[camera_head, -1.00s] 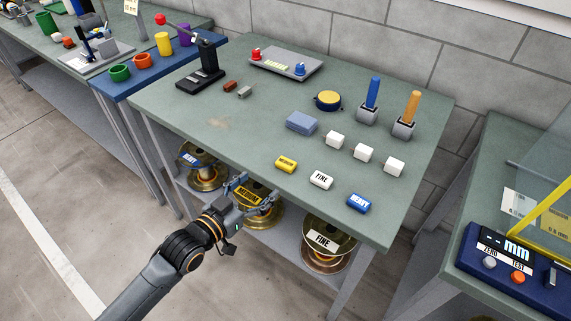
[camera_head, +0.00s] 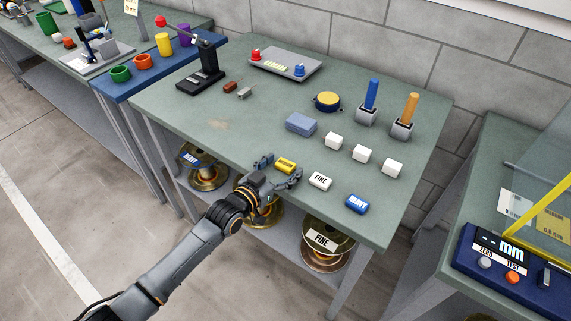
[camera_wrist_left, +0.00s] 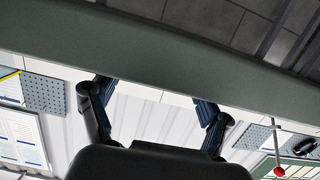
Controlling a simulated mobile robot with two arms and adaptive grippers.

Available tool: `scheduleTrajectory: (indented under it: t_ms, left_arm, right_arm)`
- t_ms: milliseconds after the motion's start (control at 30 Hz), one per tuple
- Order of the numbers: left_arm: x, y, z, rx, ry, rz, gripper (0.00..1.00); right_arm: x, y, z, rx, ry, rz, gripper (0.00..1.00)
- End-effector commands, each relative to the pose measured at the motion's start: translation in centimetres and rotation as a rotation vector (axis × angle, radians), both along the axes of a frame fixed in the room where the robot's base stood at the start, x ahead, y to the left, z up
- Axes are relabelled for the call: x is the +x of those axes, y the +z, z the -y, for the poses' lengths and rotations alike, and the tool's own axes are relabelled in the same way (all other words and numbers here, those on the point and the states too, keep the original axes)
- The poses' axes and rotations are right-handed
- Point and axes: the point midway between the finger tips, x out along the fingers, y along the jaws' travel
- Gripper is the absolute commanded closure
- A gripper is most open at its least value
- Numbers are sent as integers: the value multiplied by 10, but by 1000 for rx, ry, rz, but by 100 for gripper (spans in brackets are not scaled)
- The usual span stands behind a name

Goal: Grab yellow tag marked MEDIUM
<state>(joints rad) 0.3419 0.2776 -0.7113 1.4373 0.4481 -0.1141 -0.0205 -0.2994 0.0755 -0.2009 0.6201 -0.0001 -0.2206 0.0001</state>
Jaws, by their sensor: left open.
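The yellow tag marked MEDIUM (camera_head: 287,165) lies on the green workbench top near its front edge, left of a white FINE tag (camera_head: 320,181) and a blue HEAVY tag (camera_head: 357,204). My left gripper (camera_head: 279,171) is at the front edge in the head view, open, with one finger to the left of the yellow tag and one to its right. I cannot tell whether it touches the tag. In the left wrist view the two fingers (camera_wrist_left: 153,112) stand apart with nothing between them, and the tag is not visible. My right gripper is not in view.
White blocks (camera_head: 361,154), a blue-grey block (camera_head: 300,123) and a round yellow-topped item (camera_head: 327,101) stand behind the tags. Spools, one labelled FINE (camera_head: 322,240), sit on the shelf below. The workbench edge (camera_wrist_left: 190,60) crosses the left wrist view.

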Motion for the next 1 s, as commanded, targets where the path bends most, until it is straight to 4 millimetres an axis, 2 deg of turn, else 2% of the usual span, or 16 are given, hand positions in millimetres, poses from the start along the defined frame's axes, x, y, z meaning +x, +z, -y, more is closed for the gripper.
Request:
scheduleTrajectory:
  t_ms: [200,267,433,467,800,1000]
  left_arm:
    - [1,0,1,0,0,0,23]
    - [1,0,0,0,0,0,33]
    - [1,0,0,0,0,0,68]
    - [1,0,0,0,0,0,70]
    - [1,1,0,0,0,0,71]
    - [1,16,0,-2,0,2,71]
  right_arm:
    - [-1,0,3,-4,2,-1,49]
    - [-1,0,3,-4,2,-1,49]
    - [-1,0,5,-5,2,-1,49]
    - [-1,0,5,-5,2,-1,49]
    - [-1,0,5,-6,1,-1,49]
    - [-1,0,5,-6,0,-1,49]
